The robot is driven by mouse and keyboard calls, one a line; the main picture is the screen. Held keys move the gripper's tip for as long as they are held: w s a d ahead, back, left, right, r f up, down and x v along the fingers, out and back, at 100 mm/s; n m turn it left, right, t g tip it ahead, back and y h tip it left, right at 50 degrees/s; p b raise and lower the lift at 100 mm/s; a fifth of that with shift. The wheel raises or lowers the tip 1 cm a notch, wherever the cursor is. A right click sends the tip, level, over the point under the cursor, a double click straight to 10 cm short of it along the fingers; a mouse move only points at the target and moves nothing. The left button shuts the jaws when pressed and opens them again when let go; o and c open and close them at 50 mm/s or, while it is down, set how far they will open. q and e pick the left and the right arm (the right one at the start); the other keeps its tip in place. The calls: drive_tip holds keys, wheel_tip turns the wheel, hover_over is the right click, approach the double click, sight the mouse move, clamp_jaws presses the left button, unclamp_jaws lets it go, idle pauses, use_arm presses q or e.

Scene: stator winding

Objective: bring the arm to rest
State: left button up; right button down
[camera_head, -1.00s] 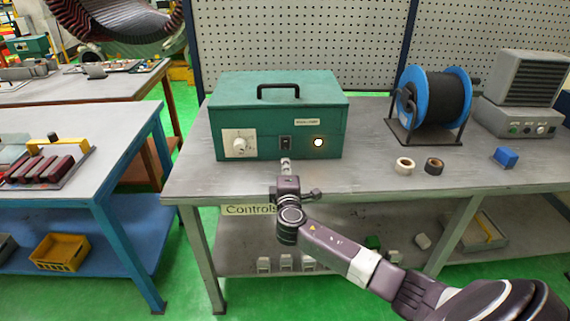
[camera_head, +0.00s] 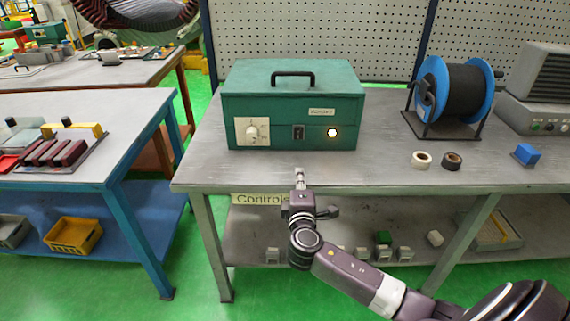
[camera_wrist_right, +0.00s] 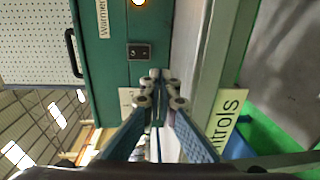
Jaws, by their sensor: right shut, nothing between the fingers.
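My right arm reaches in from the lower right in the head view. Its gripper (camera_head: 299,176) is at the front edge of the grey bench (camera_head: 390,172), in front of the green control box (camera_head: 290,105) and apart from it. In the right wrist view the gripper (camera_wrist_right: 160,88) has its fingertips together with nothing between them. The box has a dial (camera_head: 252,131), a black switch (camera_head: 298,132) and a lit round lamp (camera_head: 332,132). The switch also shows in the wrist view (camera_wrist_right: 139,52). My left gripper is not in view.
A blue cable reel (camera_head: 455,95), a white tape roll (camera_head: 421,160), a dark tape roll (camera_head: 452,161) and a blue block (camera_head: 526,154) stand on the bench's right. A blue table (camera_head: 90,170) stands at the left. A lower shelf holds small parts. A gap lies between the tables.

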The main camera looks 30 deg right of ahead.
drive_tip(key=s+a+f+m+g+y, duration=0.2)
drive_tip(key=s+a+f+m+g, duration=0.2)
drive_tip(key=s+f, duration=0.4)
drive_tip(key=s+a+f+m+g+y, duration=0.2)
drive_tip(key=s+a, duration=0.3)
drive_tip(key=s, duration=0.4)
drive_tip(key=s+a+f+m+g+y, duration=0.25)
drive_tip(key=s+a, duration=0.25)
drive_tip(key=s, duration=0.4)
drive_tip(key=s+a+f+m+g+y, duration=0.1)
drive_tip(key=s+a+f+g+y, duration=0.2)
drive_tip(key=s+a, duration=0.35)
drive_tip(key=s+d+f+g, duration=0.1)
drive_tip(key=s+f, duration=0.1)
drive_tip(key=f, duration=1.1)
drive_tip(key=s+d+f, duration=0.1)
drive_tip(key=s+f, duration=0.1)
drive_tip(key=f, duration=1.1)
drive_tip(key=s+d+f+g, duration=0.1)
drive_tip(key=s+d+f, duration=0.2)
drive_tip(key=s+f, duration=1.3)
drive_tip(key=shift+s+f+h, duration=0.25)
drive_tip(key=shift+s+h, duration=0.1)
